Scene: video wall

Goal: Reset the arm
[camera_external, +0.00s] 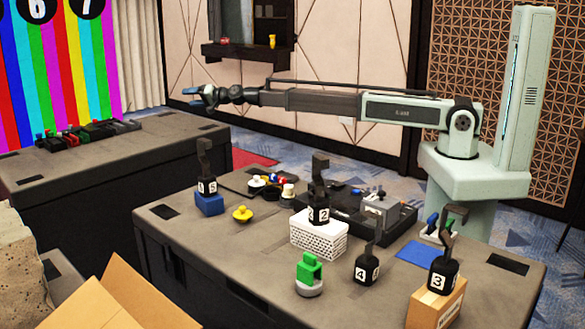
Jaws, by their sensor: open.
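My gripper (192,98) is at the far left end of my arm, which reaches out level from its column at the right. It is small in the picture. Its jaws are open, with nothing seen between them. It hangs in the air above and beyond the dark table (170,243), clear of everything on it.
A green-topped item (309,272) and yellow knob (242,214) stand nearby. A second dark table (90,165) stands left.

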